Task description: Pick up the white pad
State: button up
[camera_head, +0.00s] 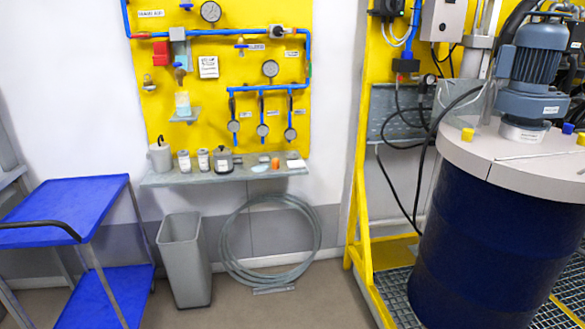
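A small flat white item, which looks like the white pad (296,164), lies near the right end of the narrow grey shelf (222,176) below the yellow panel. A flat pale bluish item (260,168) lies to its left. A small orange item (275,163) stands between the two. My gripper is not in view.
Several small jars (203,160) and a grey container (160,156) stand on the shelf's left part. Below are a grey bin (185,262) and a coiled hose (229,250). A blue cart (70,200) stands left; a dark blue drum (480,250) and yellow frame (361,180) stand right.

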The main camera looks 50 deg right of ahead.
aim_at(297, 165)
jog(key=z, duration=0.1)
jog(key=i, duration=0.95)
jog(key=u, duration=0.05)
